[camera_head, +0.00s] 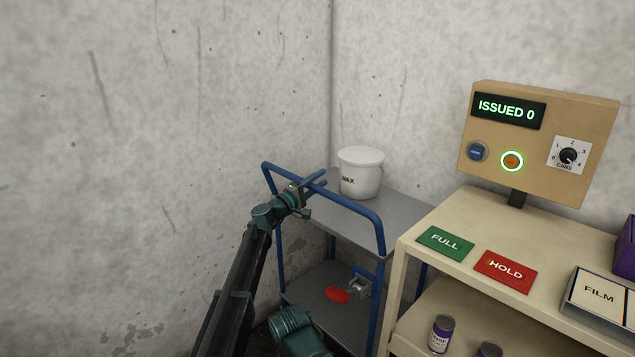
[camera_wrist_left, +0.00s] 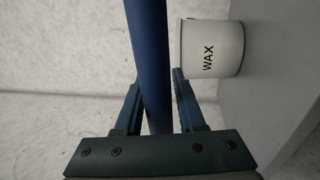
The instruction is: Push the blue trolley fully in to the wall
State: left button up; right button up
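The blue trolley (camera_head: 381,235) has a blue tubular frame and grey shelves. It stands in the wall corner, left of a beige bench; its far end is partly hidden by the bucket, so I cannot tell whether it touches the wall. My left gripper (camera_head: 316,184) is at the trolley's near push handle (camera_head: 345,205). In the left wrist view the blue bar (camera_wrist_left: 150,60) passes between the two fingers (camera_wrist_left: 157,100), which look apart with small gaps beside it. My right gripper is not in view.
A white WAX bucket (camera_head: 360,175) stands on the top shelf. A red patch (camera_head: 337,295) and a grey fitting (camera_head: 359,287) show at the lower shelf. The beige bench (camera_head: 480,225) is close on the right, with a control box (camera_head: 540,140) reading ISSUED 0. Bare concrete wall (camera_head: 150,150) is left.

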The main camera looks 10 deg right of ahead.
pick_arm(q)
jog(key=shift+o, duration=1.2)
jog(key=b+v, duration=0.2)
jog(key=v, duration=1.2)
jog(key=shift+b, duration=0.4)
